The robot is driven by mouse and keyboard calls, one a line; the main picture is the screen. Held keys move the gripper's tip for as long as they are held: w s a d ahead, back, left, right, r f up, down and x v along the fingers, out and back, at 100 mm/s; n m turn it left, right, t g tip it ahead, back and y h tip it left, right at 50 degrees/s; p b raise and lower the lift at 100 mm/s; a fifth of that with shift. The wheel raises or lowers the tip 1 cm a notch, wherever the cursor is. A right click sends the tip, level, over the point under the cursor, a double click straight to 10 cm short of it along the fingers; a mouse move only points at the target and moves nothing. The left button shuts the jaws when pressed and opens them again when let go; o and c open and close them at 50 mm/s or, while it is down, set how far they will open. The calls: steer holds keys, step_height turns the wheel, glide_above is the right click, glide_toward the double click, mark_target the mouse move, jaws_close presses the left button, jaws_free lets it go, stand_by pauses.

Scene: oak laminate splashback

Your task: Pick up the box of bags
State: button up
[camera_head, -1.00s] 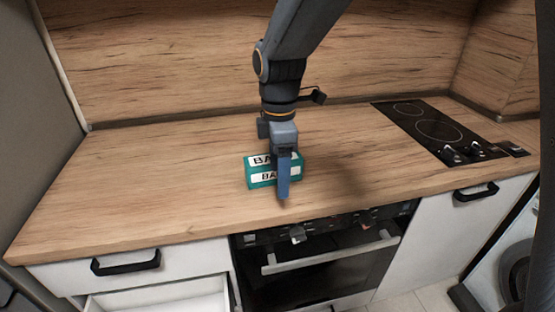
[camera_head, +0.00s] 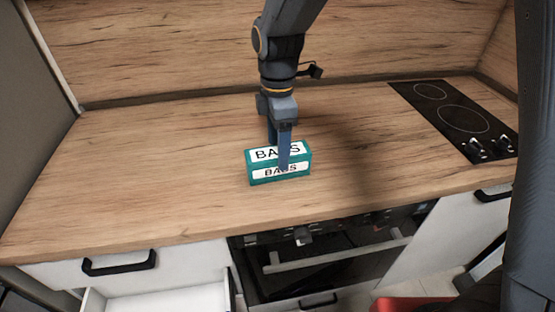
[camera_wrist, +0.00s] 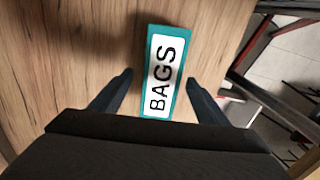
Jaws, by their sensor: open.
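The box of bags (camera_head: 258,172) is teal with white labels reading BAGS. It lies on the wooden counter near the front edge. In the wrist view the box (camera_wrist: 150,105) is between my two fingers, reaching beyond their tips, with a gap on each side. My gripper (camera_head: 279,158) points down at the box, and one finger covers part of its labels in the head view. My gripper (camera_wrist: 159,77) is open and empty. I cannot tell how far the fingertips are above the counter.
The wooden counter (camera_head: 150,160) is clear around the box. A black hob (camera_head: 455,115) is at the right. Below the front edge are an oven (camera_head: 330,265) and an open drawer (camera_head: 165,303) at the left. A wooden splashback (camera_head: 160,45) stands behind.

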steer(key=shift+s+f+p, duration=0.1)
steer(key=shift+f+p, duration=0.8)
steer(key=shift+f, duration=1.6)
steer(key=c, duration=1.4)
steer(key=shift+o, duration=0.2)
steer(key=shift+r, duration=0.1)
